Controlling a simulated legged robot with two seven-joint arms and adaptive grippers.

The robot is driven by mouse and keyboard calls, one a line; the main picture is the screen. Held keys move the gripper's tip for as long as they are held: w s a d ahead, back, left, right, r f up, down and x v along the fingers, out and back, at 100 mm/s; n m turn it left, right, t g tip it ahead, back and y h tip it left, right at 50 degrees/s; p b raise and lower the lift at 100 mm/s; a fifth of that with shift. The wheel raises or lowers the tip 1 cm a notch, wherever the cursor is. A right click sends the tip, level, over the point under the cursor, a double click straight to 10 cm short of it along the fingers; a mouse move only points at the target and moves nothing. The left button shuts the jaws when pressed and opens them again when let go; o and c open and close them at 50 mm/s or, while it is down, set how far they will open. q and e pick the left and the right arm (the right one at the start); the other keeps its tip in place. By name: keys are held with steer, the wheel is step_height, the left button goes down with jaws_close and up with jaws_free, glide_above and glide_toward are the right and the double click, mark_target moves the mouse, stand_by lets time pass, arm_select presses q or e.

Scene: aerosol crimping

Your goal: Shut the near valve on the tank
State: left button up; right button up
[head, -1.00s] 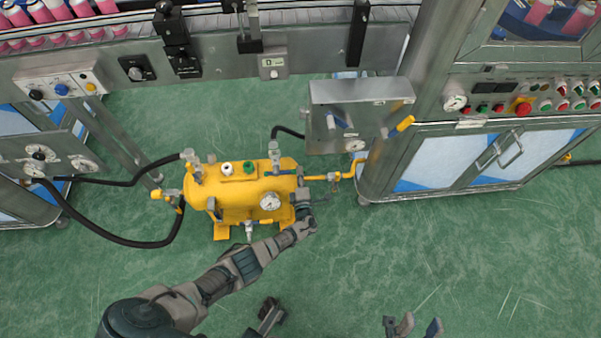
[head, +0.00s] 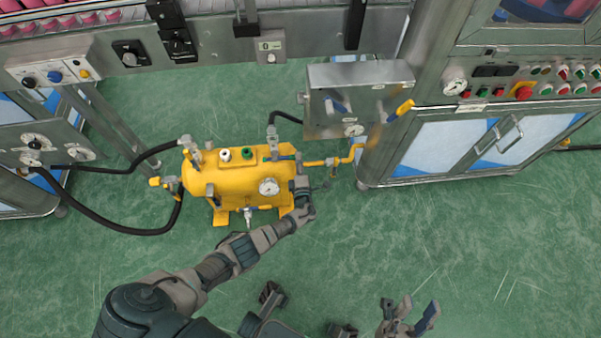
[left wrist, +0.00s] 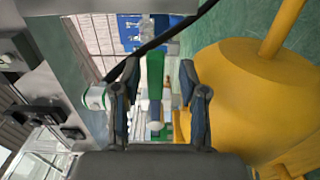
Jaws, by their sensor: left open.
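The yellow tank (head: 228,184) stands on the floor left of centre in the head view, with a round gauge (head: 268,187) and a small metal fitting (head: 248,214) on its near side. My left gripper (head: 301,180) is at the tank's right end; its fingers are small and partly lost against the fittings there. In the left wrist view my left gripper (left wrist: 160,88) is open, with a green bar-like part (left wrist: 155,72) and a pale rod showing between the fingers. I cannot tell whether they touch it. The yellow tank (left wrist: 235,95) fills the right side there. My right gripper (head: 416,314) is open and empty at the bottom.
A yellow pipe (head: 345,157) runs from the tank to a steel box (head: 358,115) beside a cabinet (head: 450,145). A black hose (head: 125,230) loops on the left. White and green knobs (head: 247,153) sit on the tank. The green floor (head: 480,255) is clear at right.

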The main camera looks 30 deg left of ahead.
arm_select(q)
steer(key=v, duration=1.1)
steer(key=shift+s, duration=0.15)
steer(key=shift+d+f, duration=0.1)
steer(key=shift+d, duration=0.05)
